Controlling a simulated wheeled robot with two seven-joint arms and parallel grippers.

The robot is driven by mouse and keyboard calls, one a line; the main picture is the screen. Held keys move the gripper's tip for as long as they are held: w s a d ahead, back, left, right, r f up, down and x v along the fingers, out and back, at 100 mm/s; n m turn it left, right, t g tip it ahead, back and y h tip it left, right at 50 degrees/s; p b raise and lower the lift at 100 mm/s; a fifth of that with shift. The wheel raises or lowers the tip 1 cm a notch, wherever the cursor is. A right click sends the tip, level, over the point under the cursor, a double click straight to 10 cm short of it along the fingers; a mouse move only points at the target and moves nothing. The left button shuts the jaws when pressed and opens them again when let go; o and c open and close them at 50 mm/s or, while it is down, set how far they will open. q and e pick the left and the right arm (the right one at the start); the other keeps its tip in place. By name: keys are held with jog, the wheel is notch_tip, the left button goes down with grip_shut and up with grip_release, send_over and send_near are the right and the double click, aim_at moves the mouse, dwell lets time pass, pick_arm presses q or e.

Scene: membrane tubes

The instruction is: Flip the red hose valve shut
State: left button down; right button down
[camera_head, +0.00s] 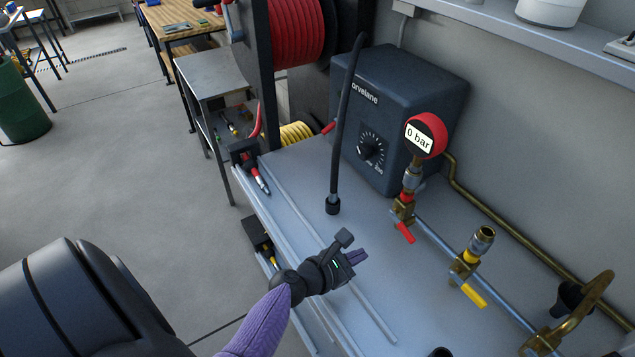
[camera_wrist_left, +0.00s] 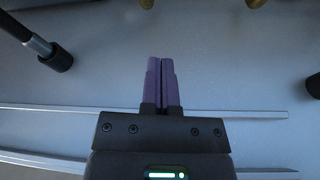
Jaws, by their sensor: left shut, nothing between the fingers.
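The red hose valve handle (camera_head: 405,232) sticks out from a brass valve body (camera_head: 403,210) on the pipe, under the red pressure gauge (camera_head: 426,135), which reads 0 bar. My left gripper (camera_head: 359,257) is over the bench top, in front of and to the left of the red handle, and apart from it. In the left wrist view the purple fingers (camera_wrist_left: 162,82) are together with nothing between them. The red handle is not clearly visible in that view. My right gripper is not in view.
A yellow-handled valve (camera_head: 472,293) sits further along the pipe at the right. A black hose (camera_head: 345,120) with a dark end (camera_head: 332,205) stands left of the blue-grey box (camera_head: 400,110). Two thin rails run along the bench top (camera_head: 300,190). Brass parts show at the wrist view's top edge (camera_wrist_left: 255,3).

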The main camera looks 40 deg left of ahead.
pick_arm(q)
jog(key=p+v, duration=0.1)
jog(key=v, duration=0.8)
jog(key=shift+f, duration=0.1)
jog(key=shift+s+r, duration=0.2)
jog(key=shift+s, duration=0.3)
